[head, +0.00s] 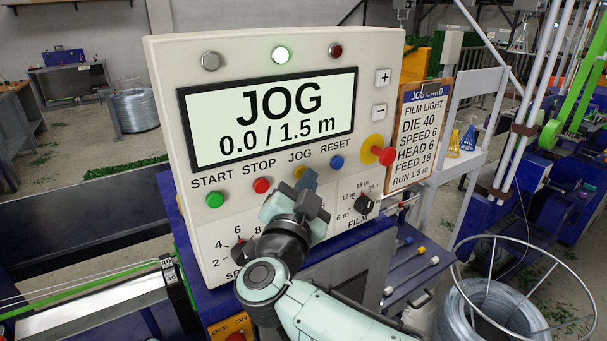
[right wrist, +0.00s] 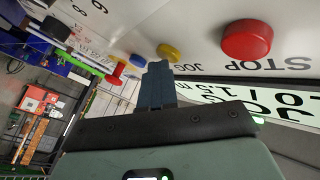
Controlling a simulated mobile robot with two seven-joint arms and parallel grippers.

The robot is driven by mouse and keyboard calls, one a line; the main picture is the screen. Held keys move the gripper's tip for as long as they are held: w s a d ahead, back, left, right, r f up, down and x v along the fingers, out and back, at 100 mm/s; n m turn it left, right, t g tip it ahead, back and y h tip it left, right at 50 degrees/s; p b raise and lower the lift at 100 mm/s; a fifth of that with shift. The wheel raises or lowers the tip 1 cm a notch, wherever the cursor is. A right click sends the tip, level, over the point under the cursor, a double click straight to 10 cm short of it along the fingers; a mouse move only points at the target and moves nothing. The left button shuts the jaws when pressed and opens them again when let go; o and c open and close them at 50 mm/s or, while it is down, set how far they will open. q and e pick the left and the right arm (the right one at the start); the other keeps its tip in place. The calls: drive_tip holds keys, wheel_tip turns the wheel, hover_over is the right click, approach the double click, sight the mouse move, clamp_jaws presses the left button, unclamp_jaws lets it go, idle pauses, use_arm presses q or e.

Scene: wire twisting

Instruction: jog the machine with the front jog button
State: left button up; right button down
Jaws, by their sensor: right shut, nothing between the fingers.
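The control panel (head: 375,75) faces me. Its display (head: 272,118) reads JOG and 0.0 / 1.5 m. The yellow jog button (head: 298,171) sits between the red stop button (head: 262,185) and the blue reset button (head: 337,162). My right gripper (head: 308,180) is shut and empty, its fingertips just in front of the jog button and partly covering it. In the right wrist view the fingertips (right wrist: 159,68) are close beside the yellow jog button (right wrist: 168,51); I cannot tell whether they touch. My left gripper is out of view.
A green start button (head: 215,199) is at the left. A red emergency knob on a yellow base (head: 376,146) and a black film dial (head: 364,205) are at the right. The middle lamp (head: 281,55) glows green. A job card (head: 415,130) hangs beside the panel.

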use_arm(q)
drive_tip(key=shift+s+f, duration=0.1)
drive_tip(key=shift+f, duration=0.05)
use_arm(e)
drive_tip(key=shift+s, duration=0.1)
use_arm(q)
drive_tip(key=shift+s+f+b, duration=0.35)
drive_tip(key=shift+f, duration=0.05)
use_arm(e)
drive_tip(key=shift+s+d, duration=0.45)
drive_tip(key=shift+s, duration=0.2)
drive_tip(key=shift+w, duration=0.1)
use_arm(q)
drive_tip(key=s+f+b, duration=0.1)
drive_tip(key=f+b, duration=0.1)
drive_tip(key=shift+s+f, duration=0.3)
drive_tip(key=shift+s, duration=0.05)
use_arm(e)
drive_tip(key=s+d, duration=0.1)
drive_tip(key=s, duration=0.1)
drive_tip(key=s+d, duration=0.2)
drive_tip(key=shift+s, duration=0.1)
